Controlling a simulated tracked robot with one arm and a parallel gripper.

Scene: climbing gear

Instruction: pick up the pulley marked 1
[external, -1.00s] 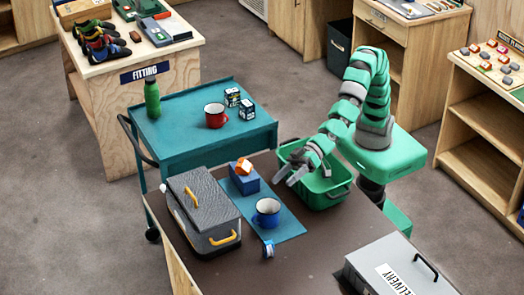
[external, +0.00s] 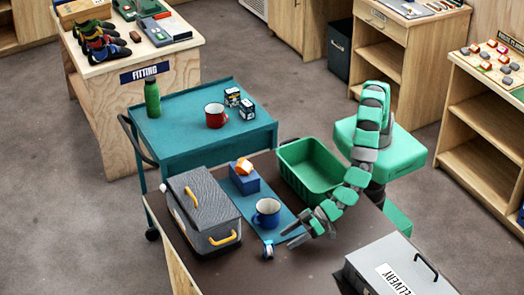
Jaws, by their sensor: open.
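A small silver-and-blue piece (external: 267,251) stands on the brown table top near the end of the teal mat (external: 288,224). It may be the pulley, but no number can be read on it. My gripper (external: 287,239) is open and empty, just right of this piece and apart from it. Its fingers point left, in front of the blue mug (external: 267,212). An orange-and-white piece (external: 244,167) rests on a blue block (external: 244,181) at the mat's far end; I cannot tell any mark on it.
A grey case (external: 205,205) with yellow handles stands left of the mat. An empty green bin (external: 312,172) is behind my gripper. A grey delivery box (external: 400,268) is at the front right. A teal cart (external: 180,135) holds a red mug (external: 215,115), a green bottle (external: 152,98) and small boxes.

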